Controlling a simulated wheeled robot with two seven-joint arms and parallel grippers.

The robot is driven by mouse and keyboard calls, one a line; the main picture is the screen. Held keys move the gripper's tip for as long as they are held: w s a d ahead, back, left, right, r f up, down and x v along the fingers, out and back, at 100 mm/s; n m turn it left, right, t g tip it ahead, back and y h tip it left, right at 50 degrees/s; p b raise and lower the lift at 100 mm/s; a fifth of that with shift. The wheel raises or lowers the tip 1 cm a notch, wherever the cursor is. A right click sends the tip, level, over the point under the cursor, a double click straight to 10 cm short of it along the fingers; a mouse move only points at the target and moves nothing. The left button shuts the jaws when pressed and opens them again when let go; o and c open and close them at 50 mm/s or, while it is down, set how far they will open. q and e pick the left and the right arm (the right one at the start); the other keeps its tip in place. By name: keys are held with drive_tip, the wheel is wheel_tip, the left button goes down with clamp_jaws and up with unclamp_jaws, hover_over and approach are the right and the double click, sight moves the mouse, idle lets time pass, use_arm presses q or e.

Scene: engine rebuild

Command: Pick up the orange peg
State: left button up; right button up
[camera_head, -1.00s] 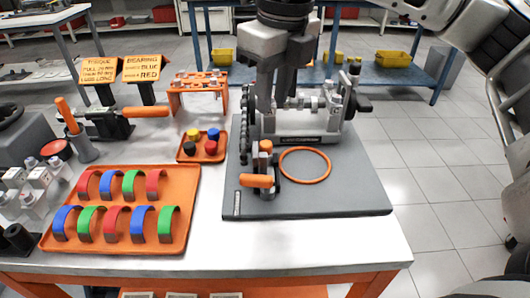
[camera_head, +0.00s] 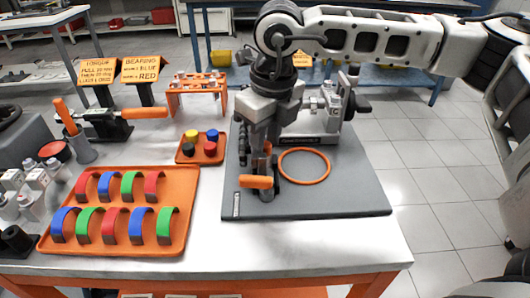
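My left gripper is not in view.
An orange ring (camera_head: 304,166) lies on the grey mat (camera_head: 340,198). The engine block (camera_head: 318,122) stands close behind. An orange tray (camera_head: 185,213) with coloured bearing shells is at the left.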

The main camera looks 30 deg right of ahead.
sight(266, 145)
clamp_jaws()
drive_tip(key=shift+r, duration=0.1)
wheel_tip(266, 145, up, 10)
idle(0.3)
drive_tip(key=shift+s, duration=0.1)
